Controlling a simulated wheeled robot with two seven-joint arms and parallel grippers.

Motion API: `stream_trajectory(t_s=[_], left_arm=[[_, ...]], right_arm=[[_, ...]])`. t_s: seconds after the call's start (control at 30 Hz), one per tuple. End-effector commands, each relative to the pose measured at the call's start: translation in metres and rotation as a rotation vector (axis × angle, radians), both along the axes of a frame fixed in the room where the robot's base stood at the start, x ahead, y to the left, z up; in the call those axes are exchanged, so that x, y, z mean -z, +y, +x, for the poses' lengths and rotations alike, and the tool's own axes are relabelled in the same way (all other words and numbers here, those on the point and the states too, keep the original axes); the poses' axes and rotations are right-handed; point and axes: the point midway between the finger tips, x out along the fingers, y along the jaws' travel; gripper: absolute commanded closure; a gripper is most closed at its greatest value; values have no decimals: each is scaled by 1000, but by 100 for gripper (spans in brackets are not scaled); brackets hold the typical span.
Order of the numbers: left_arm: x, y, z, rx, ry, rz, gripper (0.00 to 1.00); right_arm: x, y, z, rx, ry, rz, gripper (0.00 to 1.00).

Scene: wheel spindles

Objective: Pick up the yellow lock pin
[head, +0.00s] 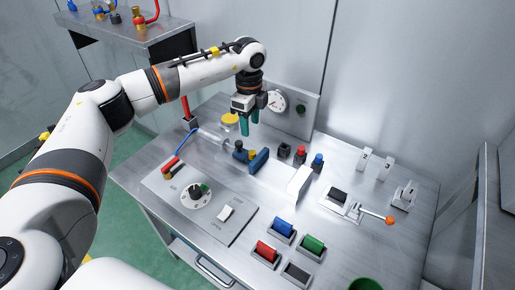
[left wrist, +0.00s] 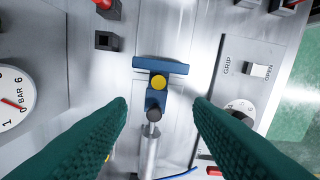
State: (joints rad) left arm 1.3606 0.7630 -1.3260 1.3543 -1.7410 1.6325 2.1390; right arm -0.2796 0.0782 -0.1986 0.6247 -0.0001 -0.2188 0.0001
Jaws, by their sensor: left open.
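The yellow lock pin (left wrist: 159,82) shows as a small round yellow head on a blue T-shaped fixture (left wrist: 160,66) in the left wrist view. In the head view, the pin (head: 252,154) is small, beside the blue bar (head: 259,161) of the fixture. My left gripper (head: 249,127) has teal fingers and hangs above and behind the fixture. In the left wrist view its fingers (left wrist: 160,103) are open and apart, with the pin ahead between their lines and nothing held. A dark knob on a metal rod (left wrist: 154,115) is close to the pin. My right gripper is not in view.
A pressure gauge (head: 276,101) stands on the panel behind. A panel with a dial (head: 197,195) and white switch (head: 226,212) lies front left. A white angled block (head: 299,182) is right of the fixture. Coloured blocks in holders (head: 283,227) are in front.

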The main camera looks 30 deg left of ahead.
Motion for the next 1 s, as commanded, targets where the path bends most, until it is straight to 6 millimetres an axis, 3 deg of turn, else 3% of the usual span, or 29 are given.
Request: stream_trajectory(t_s=[0.33,0.57,0.8,1.0], left_arm=[[56,-1,0,1,4,0,53],[73,-1,1,1,3,1,53],[109,-3,4,2,3,1,53],[117,-3,4,2,1,0,53]], right_arm=[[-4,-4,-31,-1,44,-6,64],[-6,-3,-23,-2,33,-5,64],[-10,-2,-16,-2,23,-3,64],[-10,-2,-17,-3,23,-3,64]])
